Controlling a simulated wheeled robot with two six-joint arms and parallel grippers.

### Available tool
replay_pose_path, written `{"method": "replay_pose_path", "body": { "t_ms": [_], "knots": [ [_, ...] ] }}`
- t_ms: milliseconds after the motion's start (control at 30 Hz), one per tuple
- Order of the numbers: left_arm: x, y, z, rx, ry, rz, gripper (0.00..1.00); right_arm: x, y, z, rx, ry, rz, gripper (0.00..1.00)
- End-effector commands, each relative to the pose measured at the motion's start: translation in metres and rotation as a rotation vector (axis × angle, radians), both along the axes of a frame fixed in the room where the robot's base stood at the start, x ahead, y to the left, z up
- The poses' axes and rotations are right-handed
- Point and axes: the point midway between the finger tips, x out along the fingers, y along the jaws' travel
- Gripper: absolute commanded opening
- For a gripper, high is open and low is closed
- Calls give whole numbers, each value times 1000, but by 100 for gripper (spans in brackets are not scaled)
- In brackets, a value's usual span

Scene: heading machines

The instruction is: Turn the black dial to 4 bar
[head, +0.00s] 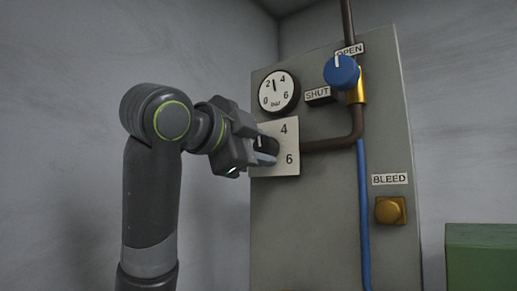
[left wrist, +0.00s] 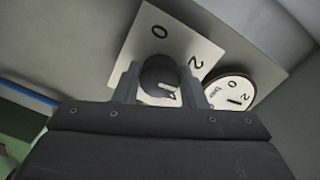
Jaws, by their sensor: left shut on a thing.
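The black dial (head: 266,146) sits on a white scale plate (head: 279,166) on the grey panel. In the head view, 4 and 6 show on the plate, and its left side is hidden. My left gripper (head: 264,151) is shut on the dial from the left. In the left wrist view the dial (left wrist: 156,74) is between the two fingers, and 0 and 2 show on the plate. The dial's white mark (left wrist: 166,95) points down and right there, past 2. The gauge (head: 279,98) above has its needle between 2 and 4. My right gripper is not in view.
A blue knob (head: 341,71) on a brass valve is above right, its mark up toward OPEN. A SHUT label (head: 318,94) is left of it. A brown pipe (head: 330,145) runs right of the plate. A brass BLEED button (head: 390,210) and green box (head: 482,258) are lower right.

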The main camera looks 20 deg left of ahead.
Motion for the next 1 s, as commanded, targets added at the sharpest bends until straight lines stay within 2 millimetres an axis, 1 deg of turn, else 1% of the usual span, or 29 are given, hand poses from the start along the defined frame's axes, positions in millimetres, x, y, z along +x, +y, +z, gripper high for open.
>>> {"method": "replay_pose_path", "body": {
  "t_ms": [600,800,1000],
  "knots": [
    [0,-1,0,538,-194,-2,15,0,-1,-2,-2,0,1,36],
    [0,-1,0,668,-240,-3,15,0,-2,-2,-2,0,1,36],
    [0,-1,0,754,-271,-3,15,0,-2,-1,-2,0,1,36]
  ]
}}
